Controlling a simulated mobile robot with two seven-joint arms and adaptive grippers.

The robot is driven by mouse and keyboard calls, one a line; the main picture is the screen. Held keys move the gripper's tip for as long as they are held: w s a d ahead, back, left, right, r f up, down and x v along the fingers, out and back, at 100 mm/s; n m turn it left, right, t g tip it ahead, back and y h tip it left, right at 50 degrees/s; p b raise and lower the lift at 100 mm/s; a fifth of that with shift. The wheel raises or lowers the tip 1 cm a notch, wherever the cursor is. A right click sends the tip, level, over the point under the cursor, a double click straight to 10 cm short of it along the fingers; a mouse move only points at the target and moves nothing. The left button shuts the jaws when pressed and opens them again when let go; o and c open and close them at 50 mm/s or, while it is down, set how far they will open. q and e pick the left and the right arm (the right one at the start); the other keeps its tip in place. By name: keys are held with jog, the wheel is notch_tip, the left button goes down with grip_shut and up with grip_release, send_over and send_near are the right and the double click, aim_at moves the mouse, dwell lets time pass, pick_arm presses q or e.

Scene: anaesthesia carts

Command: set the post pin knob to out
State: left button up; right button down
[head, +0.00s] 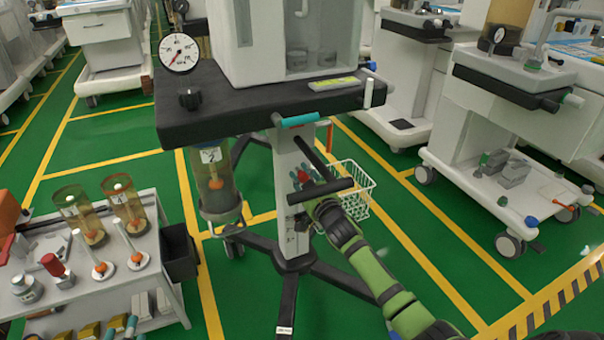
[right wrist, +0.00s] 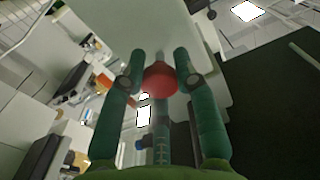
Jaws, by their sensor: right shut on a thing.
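The red post pin knob (head: 304,176) is on the pale upright post (head: 291,215) of the central cart, below its dark tabletop. My right gripper (head: 310,184) reaches it from the lower right and is shut on it. In the right wrist view the round red knob (right wrist: 160,80) sits between the two green fingertips (right wrist: 160,70). The gripper partly covers the knob and its seat in the head view, so I cannot tell how far out the pin is. My left gripper is not in view.
A black handle bar (head: 322,191) crosses the post beside my gripper. A white wire basket (head: 355,190) hangs just right of it. Dark base legs (head: 340,285) spread below. A grey trolley (head: 110,260) with jars stands at left; other carts stand behind.

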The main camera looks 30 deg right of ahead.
jog(key=shift+s+r, duration=0.4)
jog(key=shift+s, duration=0.2)
pick_arm(q)
jog(key=f, duration=0.1)
jog(key=s+a+f+g, duration=0.1)
jog(key=s+f+g+y, duration=0.1)
jog(key=f, duration=0.1)
jog(key=shift+a+f, duration=0.1)
jog(key=shift+a, duration=0.2)
pick_arm(e)
jog(key=c, duration=0.9)
grip_release()
jog(key=shift+s+f, duration=0.1)
jog(key=shift+f, duration=0.05)
jog(key=shift+s, duration=0.2)
jog(key=s, duration=1.1)
jog(key=shift+s+a, duration=0.25)
jog(key=shift+a, duration=0.05)
jog(key=shift+a, duration=0.1)
